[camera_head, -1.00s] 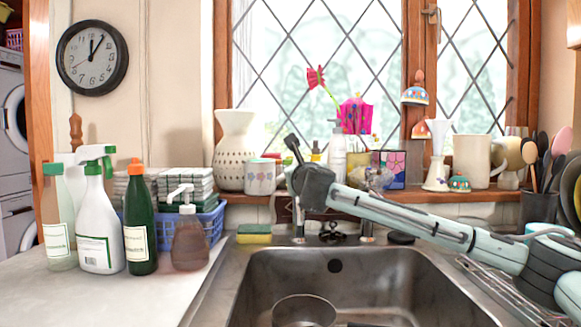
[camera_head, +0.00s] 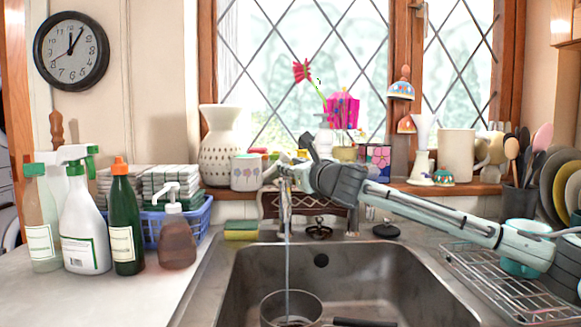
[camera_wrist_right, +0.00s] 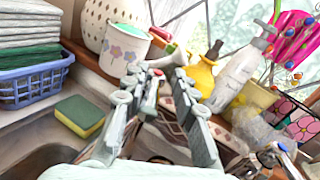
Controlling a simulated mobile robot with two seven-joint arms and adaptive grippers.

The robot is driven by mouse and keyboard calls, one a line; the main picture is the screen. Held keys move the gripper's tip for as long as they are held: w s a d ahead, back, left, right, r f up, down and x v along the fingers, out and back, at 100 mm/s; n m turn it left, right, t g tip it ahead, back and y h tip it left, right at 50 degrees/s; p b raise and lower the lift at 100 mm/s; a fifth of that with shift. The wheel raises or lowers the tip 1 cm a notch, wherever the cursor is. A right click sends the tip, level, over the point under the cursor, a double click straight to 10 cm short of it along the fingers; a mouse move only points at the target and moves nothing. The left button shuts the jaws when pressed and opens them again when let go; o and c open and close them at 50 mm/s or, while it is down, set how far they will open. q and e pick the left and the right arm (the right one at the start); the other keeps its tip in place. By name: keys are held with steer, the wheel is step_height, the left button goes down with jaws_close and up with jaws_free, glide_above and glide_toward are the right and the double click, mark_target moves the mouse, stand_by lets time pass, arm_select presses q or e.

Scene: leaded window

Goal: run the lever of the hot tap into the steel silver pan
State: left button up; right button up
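The steel silver pan (camera_head: 271,311) stands in the sink under the left tap (camera_head: 286,209), its lower part cut off by the frame. A thin stream of water (camera_head: 287,260) falls from this tap into the pan. My right gripper (camera_head: 292,166) is at the top of the tap, its fingers partly hidden in the head view. In the right wrist view, my right gripper (camera_wrist_right: 156,72) has its fingers apart, with a slim lever with a red mark (camera_wrist_right: 152,94) between them, closer to the left finger. I cannot tell whether they touch. My left gripper is not in view.
A second tap (camera_head: 352,216) stands to the right. A sponge (camera_head: 241,230) lies on the sink's back left edge. Bottles and a blue basket (camera_head: 197,222) fill the left counter. The sill behind holds a white vase (camera_head: 221,150) and cups. A wire rack (camera_head: 480,272) is at right.

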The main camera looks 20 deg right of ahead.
steer(key=shift+f, duration=0.1)
steer(key=s, duration=0.7)
steer(key=shift+s+d, duration=0.15)
steer(key=shift+s, duration=0.1)
steer(key=shift+o, duration=0.5)
